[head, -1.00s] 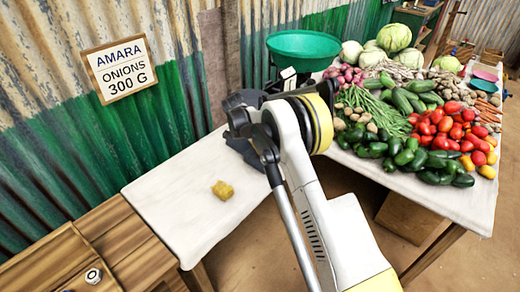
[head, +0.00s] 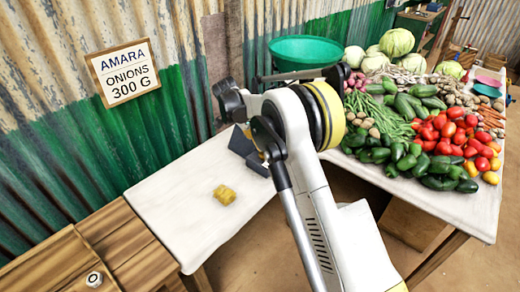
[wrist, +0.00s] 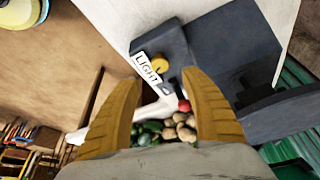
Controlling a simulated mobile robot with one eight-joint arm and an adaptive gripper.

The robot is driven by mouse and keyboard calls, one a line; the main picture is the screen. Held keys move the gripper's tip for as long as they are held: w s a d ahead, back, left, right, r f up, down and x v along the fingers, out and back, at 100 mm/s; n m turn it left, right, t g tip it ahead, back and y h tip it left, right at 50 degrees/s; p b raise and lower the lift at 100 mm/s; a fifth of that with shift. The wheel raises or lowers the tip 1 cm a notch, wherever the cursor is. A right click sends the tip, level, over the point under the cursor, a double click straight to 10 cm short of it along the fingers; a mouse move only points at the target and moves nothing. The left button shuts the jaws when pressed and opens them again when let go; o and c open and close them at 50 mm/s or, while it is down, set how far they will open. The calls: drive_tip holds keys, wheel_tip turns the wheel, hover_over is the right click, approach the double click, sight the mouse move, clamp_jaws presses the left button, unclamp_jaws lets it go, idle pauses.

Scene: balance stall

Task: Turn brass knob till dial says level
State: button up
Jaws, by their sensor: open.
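The brass knob (wrist: 159,64) sits on the dark grey balance body (wrist: 172,42) in the wrist view. A white dial label (wrist: 147,67) beside it reads "LIGHT". A red part (wrist: 184,105) shows lower, between my fingers. My gripper (wrist: 161,78) is open, its two yellow fingers pointing toward the knob and label; nothing is held, and I cannot tell how far the tips are from the knob. In the head view, part of the dark balance body (head: 243,141) shows on the white table, largely behind my arm. The green pan (head: 305,52) is behind it.
Vegetables crowd the right-hand table. A sign (head: 124,73) reading "AMARA ONIONS 300 G" hangs on the corrugated wall. The left part of the white table is mostly clear.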

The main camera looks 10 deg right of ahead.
drive_tip(key=shift+v, duration=1.6)
drive_tip(key=s+d+r+n+t+y, duration=0.15)
drive_tip(key=s+r+n, duration=0.25)
drive_tip(key=s+r, duration=0.45)
drive_tip(key=s+d+r+n+t+y, duration=0.1)
drive_tip(key=s+d+r+n, duration=0.15)
drive_tip(key=s+r, duration=0.6)
drive_tip(key=s+f+n+t+y, duration=0.1)
drive_tip(key=s+n, duration=0.3)
drive_tip(key=s, duration=0.7)
drive_tip(key=s+f+n+t, duration=0.2)
drive_tip(key=s+f+n, duration=0.1)
drive_tip(key=s, duration=0.9)
drive_tip(key=shift+s+d+f+n+y, duration=0.2)
drive_tip(key=shift+f+n+y, duration=0.15)
drive_tip(key=shift+n, duration=0.1)
drive_tip(key=shift+r, duration=0.1)
